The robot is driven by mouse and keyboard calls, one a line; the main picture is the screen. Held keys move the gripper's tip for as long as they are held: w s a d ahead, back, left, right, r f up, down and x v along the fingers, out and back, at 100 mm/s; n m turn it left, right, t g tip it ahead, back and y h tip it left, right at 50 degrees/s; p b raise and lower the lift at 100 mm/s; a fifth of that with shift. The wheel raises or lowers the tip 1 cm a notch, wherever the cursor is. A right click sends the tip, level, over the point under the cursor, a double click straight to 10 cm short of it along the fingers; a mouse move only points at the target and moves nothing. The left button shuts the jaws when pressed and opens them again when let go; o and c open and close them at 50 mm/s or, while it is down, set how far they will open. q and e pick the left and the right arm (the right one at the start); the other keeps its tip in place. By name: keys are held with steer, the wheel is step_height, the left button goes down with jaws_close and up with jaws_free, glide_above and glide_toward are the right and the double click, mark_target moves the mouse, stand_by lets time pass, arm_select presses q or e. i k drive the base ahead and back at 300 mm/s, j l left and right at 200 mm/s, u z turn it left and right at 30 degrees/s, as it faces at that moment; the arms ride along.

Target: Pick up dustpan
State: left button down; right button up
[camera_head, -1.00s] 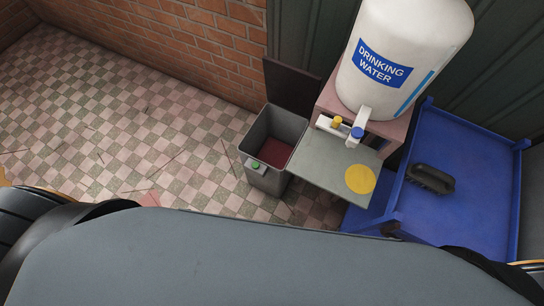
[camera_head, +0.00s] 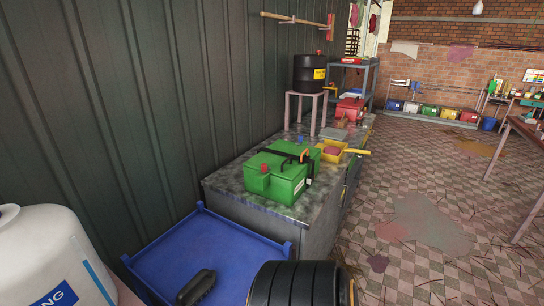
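I cannot pick out a dustpan for certain in the head view. A yellow tray-like thing (camera_head: 332,150) with something pinkish in it and a yellow bar (camera_head: 357,152) at its right lies on the grey counter; it is too small to tell whether it is a dustpan. A dark brush (camera_head: 196,287) lies on the blue cart (camera_head: 222,246) at the bottom. Neither of my grippers is in view.
The counter (camera_head: 240,196) runs along the green corrugated wall. It bears a green machine (camera_head: 278,175); a black drum (camera_head: 311,73) on a stand and a red container (camera_head: 349,108) are behind. The white water tank (camera_head: 48,250) is lower left. Checkered floor (camera_head: 410,182) is open at right, with debris.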

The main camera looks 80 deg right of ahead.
mark_target(332, 151)
steer(key=k+l+z, duration=0.1)
steer(key=l+z, duration=0.3)
steer(key=k+l+z, duration=0.1)
steer(key=z, duration=0.3)
steer(key=l+z, duration=0.4)
